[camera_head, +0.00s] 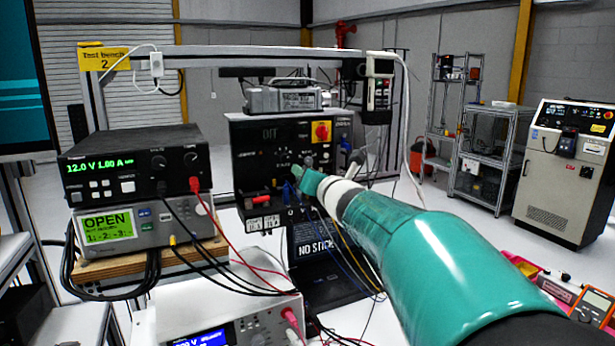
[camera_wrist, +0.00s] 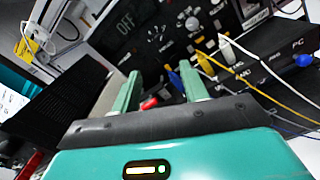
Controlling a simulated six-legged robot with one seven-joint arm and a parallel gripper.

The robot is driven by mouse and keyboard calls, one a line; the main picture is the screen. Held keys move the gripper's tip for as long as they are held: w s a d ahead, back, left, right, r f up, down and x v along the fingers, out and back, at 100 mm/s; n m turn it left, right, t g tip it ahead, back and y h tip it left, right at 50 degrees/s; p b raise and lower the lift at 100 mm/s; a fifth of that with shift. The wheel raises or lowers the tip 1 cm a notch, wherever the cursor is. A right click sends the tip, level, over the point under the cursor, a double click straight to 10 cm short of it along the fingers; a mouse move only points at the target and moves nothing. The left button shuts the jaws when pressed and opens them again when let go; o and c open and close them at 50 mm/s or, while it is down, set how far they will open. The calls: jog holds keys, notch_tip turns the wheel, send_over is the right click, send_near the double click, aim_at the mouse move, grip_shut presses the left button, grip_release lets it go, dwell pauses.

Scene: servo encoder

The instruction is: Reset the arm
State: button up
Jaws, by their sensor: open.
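My gripper (camera_wrist: 160,78) is open, with two green fingers apart and nothing held between them. In the head view my teal and white arm reaches from the lower right to the black test panel (camera_head: 262,150), and its end covers part of the panel's lower right. The panel (camera_wrist: 150,48) also shows tilted in the wrist view, with knobs and plugged leads beyond the fingers. A blue plug (camera_wrist: 176,80) and a red part (camera_wrist: 149,103) show between the fingers. Whether the fingertips touch the panel I cannot tell.
A power supply (camera_head: 135,160) sits on a second instrument (camera_head: 105,226) at the left, with red and black leads hanging. Yellow, white and blue leads run close to my fingers. A handheld pendant (camera_head: 378,90) hangs at the frame's right. Open floor lies beyond, before a grey cabinet (camera_head: 560,185).

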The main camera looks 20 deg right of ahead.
jog(key=s+a+f+n+g+y, duration=0.35)
jog(key=s+a+n, duration=0.45)
jog(key=n, duration=0.4)
jog(key=s+a+f+n+g+y, duration=0.3)
jog(key=s+a+f+n, duration=0.3)
jog(key=a+n, duration=0.5)
jog(key=s+d+f+n+g+h, duration=0.2)
jog(key=s+f+n, duration=0.4)
jog(key=s+n, duration=0.3)
jog(key=s+d+f+n+g+h, duration=0.1)
jog(key=s+f+n+g+h, duration=0.3)
jog(key=s+n, duration=0.5)
notch_tip(320, 180, down, 2)
jog(key=shift+s+d+f, duration=0.1)
jog(key=shift+s+d, duration=0.25)
jog(key=shift+s, duration=0.45)
